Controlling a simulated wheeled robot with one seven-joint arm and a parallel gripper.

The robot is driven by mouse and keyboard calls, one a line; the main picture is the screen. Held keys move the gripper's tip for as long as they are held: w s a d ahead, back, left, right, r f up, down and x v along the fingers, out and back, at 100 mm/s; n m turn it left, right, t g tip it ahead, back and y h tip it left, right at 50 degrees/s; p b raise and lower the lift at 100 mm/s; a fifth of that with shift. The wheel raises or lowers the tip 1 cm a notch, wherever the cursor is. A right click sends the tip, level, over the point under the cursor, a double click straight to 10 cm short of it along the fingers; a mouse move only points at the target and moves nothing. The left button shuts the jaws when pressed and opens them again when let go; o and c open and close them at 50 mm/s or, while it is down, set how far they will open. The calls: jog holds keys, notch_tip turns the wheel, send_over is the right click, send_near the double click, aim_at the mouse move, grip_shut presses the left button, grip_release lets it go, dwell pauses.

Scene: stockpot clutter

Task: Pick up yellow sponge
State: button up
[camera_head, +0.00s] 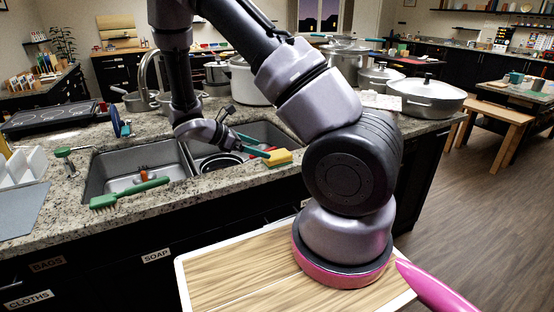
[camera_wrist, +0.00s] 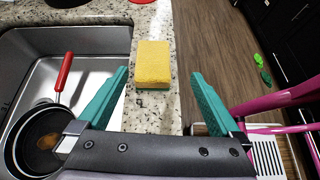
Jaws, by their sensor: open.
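The yellow sponge (camera_head: 278,157) lies on the granite counter's front edge, right of the sink. In the wrist view the sponge (camera_wrist: 153,64) shows a yellow top and a green lower layer. My gripper (camera_head: 262,147) is open, with teal fingers pointing toward the sponge. In the wrist view my gripper (camera_wrist: 157,82) has one finger on each side of the sponge's line, with the sponge between and slightly beyond the tips. There are visible gaps on both sides, and nothing is held.
The double sink (camera_head: 137,166) holds dark pans (camera_wrist: 38,140) near my gripper. A green brush (camera_head: 130,194) lies on the counter's front edge. Large pots (camera_head: 426,96) stand on the counter at right. In the wrist view, the wooden floor (camera_wrist: 215,50) lies beyond the counter edge.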

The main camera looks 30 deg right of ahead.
aim_at(277, 153)
jog(key=shift+w+f+n, duration=0.2)
jog(key=shift+f+n, duration=0.1)
jog(key=shift+f, duration=0.15)
jog(key=x, duration=0.5)
jog(key=shift+w+d, duration=0.15)
jog(key=shift+d, duration=0.05)
jog(key=shift+w+r+x, duration=0.1)
jog(key=shift+w+x, duration=0.05)
jog(key=shift+x, duration=1.25)
jog(key=shift+w+r+x, duration=0.1)
jog(key=shift+w+x, duration=0.1)
jog(key=shift+x, duration=1.15)
jog(key=shift+d, duration=0.1)
jog(key=c, duration=1.2)
